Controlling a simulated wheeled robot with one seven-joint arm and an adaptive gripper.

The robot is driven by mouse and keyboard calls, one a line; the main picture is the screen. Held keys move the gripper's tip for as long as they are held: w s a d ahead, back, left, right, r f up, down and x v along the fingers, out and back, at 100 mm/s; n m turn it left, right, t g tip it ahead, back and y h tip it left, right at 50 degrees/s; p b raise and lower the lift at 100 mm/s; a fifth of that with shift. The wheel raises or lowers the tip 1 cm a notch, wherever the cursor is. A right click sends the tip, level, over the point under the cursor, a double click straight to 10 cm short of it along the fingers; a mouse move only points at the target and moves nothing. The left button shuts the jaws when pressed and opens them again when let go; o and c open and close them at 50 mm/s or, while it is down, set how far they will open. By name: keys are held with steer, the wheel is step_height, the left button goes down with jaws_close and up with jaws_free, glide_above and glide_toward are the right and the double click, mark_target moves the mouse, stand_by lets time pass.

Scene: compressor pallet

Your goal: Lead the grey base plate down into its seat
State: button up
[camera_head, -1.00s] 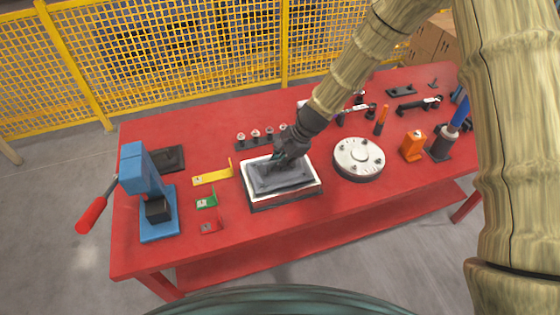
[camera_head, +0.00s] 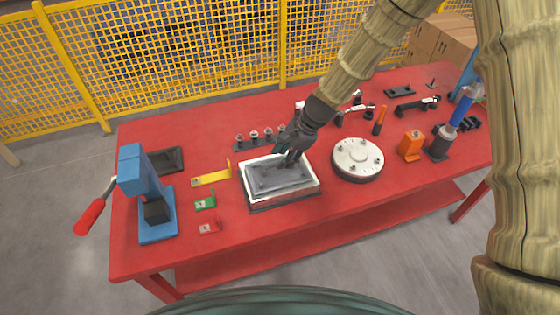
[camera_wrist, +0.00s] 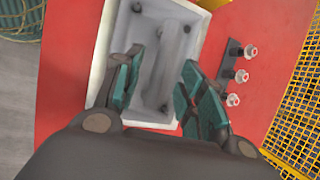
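The grey base plate (camera_head: 272,181) lies inside the white-rimmed seat (camera_head: 246,193) near the front middle of the red table. In the wrist view the plate (camera_wrist: 136,45) shows a raised rib along its middle and dark knobs near its corners, with the white rim (camera_wrist: 105,50) around it. It looks level and within the rim; whether it touches bottom cannot be told. My gripper (camera_head: 285,161) is over the plate's rear right part. In the wrist view its teal-padded fingers (camera_wrist: 160,86) stand apart with nothing clasped between them.
A blue press (camera_head: 145,190) with a red-handled lever stands at the left. Yellow, green and red brackets (camera_head: 206,203) lie left of the seat. Several small posts (camera_head: 254,136) stand behind it. A round white flange (camera_head: 357,156) and an orange block (camera_head: 411,146) are to the right.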

steer(key=v, duration=0.7)
steer(key=shift+d+r, duration=0.15)
steer(key=shift+r, duration=0.25)
